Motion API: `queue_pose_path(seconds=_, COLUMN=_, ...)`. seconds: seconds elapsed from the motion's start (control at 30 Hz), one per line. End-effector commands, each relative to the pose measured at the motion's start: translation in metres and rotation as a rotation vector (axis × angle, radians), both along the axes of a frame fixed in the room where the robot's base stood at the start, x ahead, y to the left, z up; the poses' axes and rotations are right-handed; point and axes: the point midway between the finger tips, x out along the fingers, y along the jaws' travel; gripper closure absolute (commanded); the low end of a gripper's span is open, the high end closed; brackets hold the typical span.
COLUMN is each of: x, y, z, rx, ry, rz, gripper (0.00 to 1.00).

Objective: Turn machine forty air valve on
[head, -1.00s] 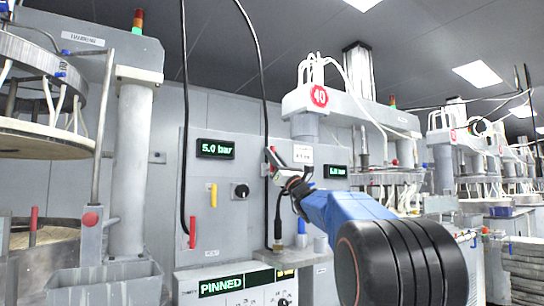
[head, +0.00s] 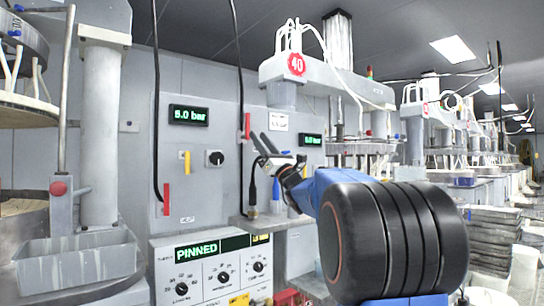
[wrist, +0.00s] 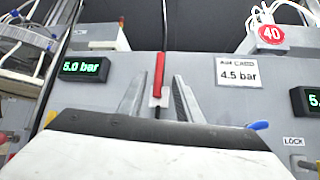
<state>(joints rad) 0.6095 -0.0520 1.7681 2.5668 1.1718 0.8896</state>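My gripper (head: 264,143) is open and empty, just right of and below the handle in the head view. In the wrist view my gripper (wrist: 157,98) has its two fingers apart, with no visible contact. I cannot tell how deep the handle sits between them.
A second red handle (head: 166,198) hangs lower left, near a yellow handle (head: 186,160) and a black knob (head: 215,158). A 5.0 bar display (head: 188,115) is above. A 4.5 bar label (wrist: 238,73) and a blue lever (wrist: 258,126) are to the right. A PINNED panel (head: 196,250) juts out below.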

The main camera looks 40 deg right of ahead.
Motion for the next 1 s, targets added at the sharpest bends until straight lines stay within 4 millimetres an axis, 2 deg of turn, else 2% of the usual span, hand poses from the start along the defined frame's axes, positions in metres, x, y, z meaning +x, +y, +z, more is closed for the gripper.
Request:
queue_pose_path(seconds=0.2, x=-0.03, y=-0.006, z=-0.03, rx=0.001, ry=0.0, rz=-0.002, gripper=0.68)
queue_pose_path(seconds=0.4, x=-0.047, y=-0.009, z=-0.049, rx=0.0, ry=0.001, rz=-0.001, gripper=0.68)
queue_pose_path(seconds=0.6, x=-0.054, y=-0.01, z=-0.056, rx=0.0, ry=0.001, rz=0.0, gripper=0.68)
queue_pose_path(seconds=1.0, x=-0.054, y=-0.01, z=-0.056, rx=0.0, ry=0.001, rz=0.0, gripper=0.68)
